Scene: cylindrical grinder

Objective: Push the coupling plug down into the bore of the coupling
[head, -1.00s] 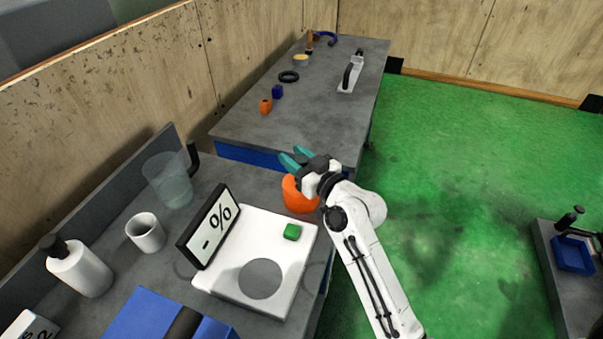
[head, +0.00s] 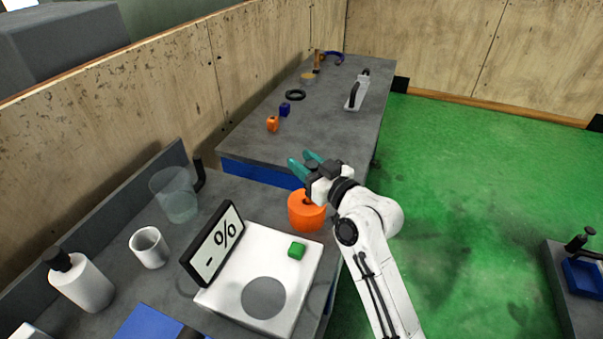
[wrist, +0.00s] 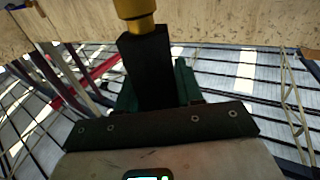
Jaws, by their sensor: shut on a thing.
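My gripper (head: 306,162) is in the middle of the head view, with two teal fingers pointing up and left, above and beyond a round orange part (head: 307,214). A dark block (wrist: 148,65) with a brass-coloured round piece at its end shows between the teal fingers in the wrist view. The gripper is shut on this block; I cannot tell whether it is the coupling plug. In the head view the held thing is hardly visible. The orange part stands upright at the bench edge, its top partly hidden by my arm. I cannot make out the coupling or its bore for certain.
A clear beaker (head: 175,195), a cup (head: 149,248) and a bottle (head: 85,285) stand left. The far table (head: 330,130) holds small parts.

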